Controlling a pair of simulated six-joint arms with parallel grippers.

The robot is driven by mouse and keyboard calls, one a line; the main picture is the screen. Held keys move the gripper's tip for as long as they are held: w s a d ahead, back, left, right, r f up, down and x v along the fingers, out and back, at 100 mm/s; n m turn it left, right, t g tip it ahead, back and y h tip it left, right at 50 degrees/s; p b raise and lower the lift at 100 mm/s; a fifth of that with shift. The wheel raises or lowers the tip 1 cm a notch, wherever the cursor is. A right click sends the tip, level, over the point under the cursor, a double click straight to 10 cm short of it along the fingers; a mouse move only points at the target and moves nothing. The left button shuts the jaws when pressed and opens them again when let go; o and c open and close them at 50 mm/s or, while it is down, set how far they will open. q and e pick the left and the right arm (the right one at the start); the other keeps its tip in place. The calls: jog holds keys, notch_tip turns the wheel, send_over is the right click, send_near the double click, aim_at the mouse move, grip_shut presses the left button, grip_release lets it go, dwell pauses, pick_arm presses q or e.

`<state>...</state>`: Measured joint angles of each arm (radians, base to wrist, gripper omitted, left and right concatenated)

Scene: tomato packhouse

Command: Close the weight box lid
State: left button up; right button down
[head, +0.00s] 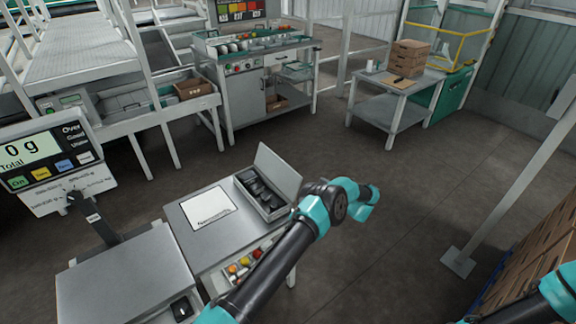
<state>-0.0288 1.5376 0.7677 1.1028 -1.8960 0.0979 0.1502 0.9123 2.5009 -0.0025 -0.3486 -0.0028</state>
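The weight box (270,208) sits at the right back of the small grey table. Its lid (278,172) stands open and tilted up along the right back side. Several dark weights (260,190) lie in the box. My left arm reaches up from the bottom edge, and its teal and black joints show just right of the box, apart from the lid as far as I can tell. No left gripper fingers show. Only a piece of my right arm shows in the lower right corner; its gripper is out of view.
A white sheet (208,209) lies left of the box. A scale platform (125,278) and a display (45,155) reading 0 g stand left. Tomatoes (245,262) show below the tabletop. A metal post (510,185) and stacked cartons (535,255) stand right. Open floor lies behind the box.

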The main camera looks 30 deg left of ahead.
pick_arm(q)
send_near(279, 170)
jog(key=w+a+r, duration=0.2)
jog(key=w+a, duration=0.4)
jog(key=a, duration=0.2)
jog(key=shift+a, duration=0.15)
jog(key=shift+s, duration=0.1)
grip_shut()
dwell(0.4)
